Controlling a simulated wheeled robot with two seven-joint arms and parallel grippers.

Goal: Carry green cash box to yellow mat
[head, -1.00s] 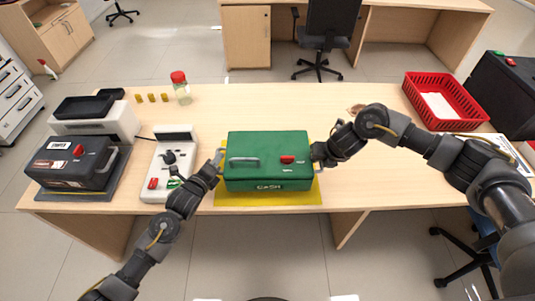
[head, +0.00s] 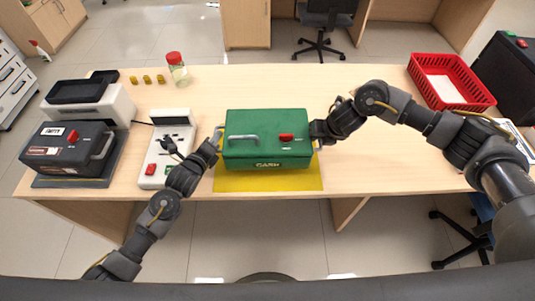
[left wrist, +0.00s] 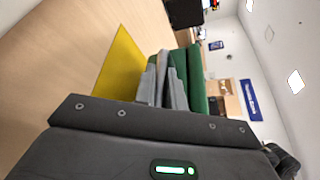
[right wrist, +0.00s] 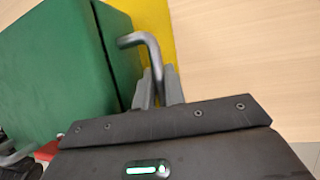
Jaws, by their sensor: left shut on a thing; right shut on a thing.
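The green cash box (head: 268,141) is level over the back part of the yellow mat (head: 268,182); a yellow strip shows in front of it. I cannot tell whether its underside touches the mat. My left gripper (head: 218,142) is shut on the box's left side handle, with its fingers (left wrist: 165,82) beside the green wall in the left wrist view. My right gripper (head: 319,132) is shut on the right side handle; the grey bar (right wrist: 146,48) runs between its fingers in the right wrist view. The mat also shows in both wrist views.
A white device with keys (head: 168,150) stands close left of the mat, near my left gripper. A dark box (head: 66,148) and a grey-white machine (head: 112,108) are further left. A red-lidded jar (head: 177,72) stands behind. A red basket (head: 481,100) is at the right; the counter between is clear.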

